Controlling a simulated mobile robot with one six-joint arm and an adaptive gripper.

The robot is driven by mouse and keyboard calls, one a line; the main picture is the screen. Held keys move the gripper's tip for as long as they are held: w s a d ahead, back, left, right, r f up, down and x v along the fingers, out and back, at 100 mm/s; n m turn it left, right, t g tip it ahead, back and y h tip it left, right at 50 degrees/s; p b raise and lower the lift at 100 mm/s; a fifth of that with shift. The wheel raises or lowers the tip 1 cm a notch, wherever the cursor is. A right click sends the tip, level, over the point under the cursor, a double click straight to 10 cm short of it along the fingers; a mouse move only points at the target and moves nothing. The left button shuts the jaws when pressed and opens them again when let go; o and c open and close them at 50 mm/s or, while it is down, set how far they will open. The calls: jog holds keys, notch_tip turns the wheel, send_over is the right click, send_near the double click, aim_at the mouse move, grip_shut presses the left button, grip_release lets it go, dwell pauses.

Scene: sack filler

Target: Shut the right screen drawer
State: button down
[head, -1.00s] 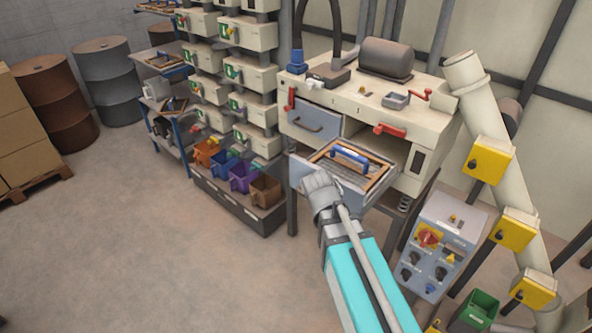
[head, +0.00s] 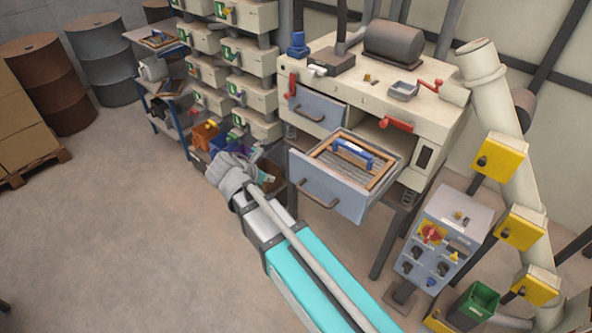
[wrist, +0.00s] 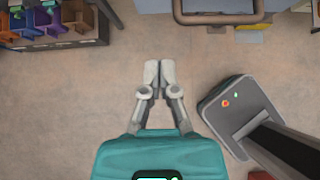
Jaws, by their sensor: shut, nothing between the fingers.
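The right screen drawer (head: 330,187) is pulled well out of the cream bench, with its grey front and bar handle facing me. A wood-framed screen and a blue-handled tool (head: 350,152) lie in it. The drawer's handle (wrist: 218,17) also shows at the top of the wrist view. My gripper (wrist: 159,72) is shut and empty, its fingertips together above bare floor, below and left of the handle in that view and apart from it.
The left drawer (head: 318,109) sits beside it under the bench top. A grey control box (head: 437,245) stands right of the open drawer and also shows in the wrist view. Coloured bins (wrist: 52,20) stand on a low rack at left. The floor in front is clear.

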aim_at(298, 174)
jog(key=shift+w, duration=0.1)
dwell(0.3)
jog(key=b+x, duration=0.2)
jog(key=x, duration=0.2)
jog(key=r+b+x, duration=0.1)
jog(key=b+x, duration=0.1)
jog(key=x, duration=0.2)
jog(key=w+d+b+x, duration=0.1)
jog(key=b+x, duration=0.2)
jog(key=x, duration=0.1)
jog(key=shift+r, duration=0.2)
jog(key=shift+w+d, duration=0.35)
jog(key=shift+w, duration=0.05)
jog(key=shift+w, duration=0.15)
